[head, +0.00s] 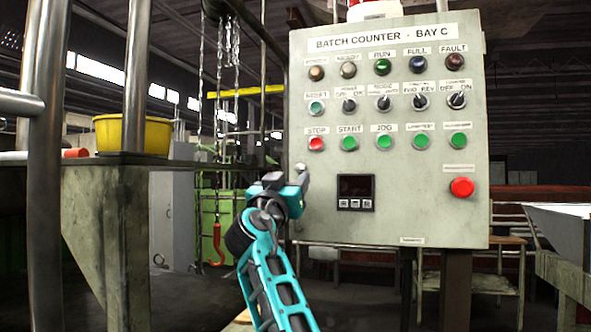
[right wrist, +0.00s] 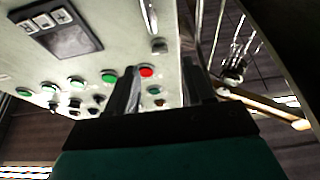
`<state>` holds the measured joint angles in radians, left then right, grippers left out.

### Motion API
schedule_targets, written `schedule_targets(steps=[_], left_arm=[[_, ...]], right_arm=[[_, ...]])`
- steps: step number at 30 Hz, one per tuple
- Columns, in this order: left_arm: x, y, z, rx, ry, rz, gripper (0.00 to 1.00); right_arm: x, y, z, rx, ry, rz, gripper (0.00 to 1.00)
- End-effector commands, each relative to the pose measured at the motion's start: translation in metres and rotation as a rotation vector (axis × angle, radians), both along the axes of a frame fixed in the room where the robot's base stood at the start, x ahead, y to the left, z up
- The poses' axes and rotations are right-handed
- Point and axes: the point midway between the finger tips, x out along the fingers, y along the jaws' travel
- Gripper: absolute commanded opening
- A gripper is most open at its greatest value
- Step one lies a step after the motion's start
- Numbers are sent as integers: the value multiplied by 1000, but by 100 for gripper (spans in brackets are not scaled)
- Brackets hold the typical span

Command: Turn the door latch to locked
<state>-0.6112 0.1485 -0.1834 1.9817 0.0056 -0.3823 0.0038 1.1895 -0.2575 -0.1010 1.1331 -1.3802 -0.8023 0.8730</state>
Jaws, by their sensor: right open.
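The door latch (head: 302,170) is a small silver fitting on the left edge of the grey control panel (head: 420,210), below and left of the red STOP button (head: 316,143). My right gripper (head: 297,186) is just below the latch and partly overlaps it in the head view. In the right wrist view the panel appears upside down, with the latch (right wrist: 159,46) beyond the fingertips. The two dark fingers of the right gripper (right wrist: 162,70) are apart with nothing between them. Contact with the latch does not show, and its turn position is too small to tell. My left gripper is not in view.
The panel face carries rows of lamps, selector switches and green buttons, a small display (head: 356,188) and a red emergency button (head: 461,187). Chains with a red hook (head: 218,245) hang left of the panel. A yellow bucket (head: 133,134) stands on a metal structure further left.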

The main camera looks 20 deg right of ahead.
Motion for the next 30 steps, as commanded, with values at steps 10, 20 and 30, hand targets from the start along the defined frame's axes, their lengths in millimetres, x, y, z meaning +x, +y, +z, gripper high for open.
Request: schedule_targets(steps=[10, 20, 30], left_arm=[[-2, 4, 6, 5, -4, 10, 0], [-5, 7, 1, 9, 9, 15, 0], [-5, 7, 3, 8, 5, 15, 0]], right_arm=[[32, -21, 17, -2, 0, -2, 52], [38, -26, 19, 0, 0, 0, 52], [38, -26, 18, 0, 0, 0, 33]])
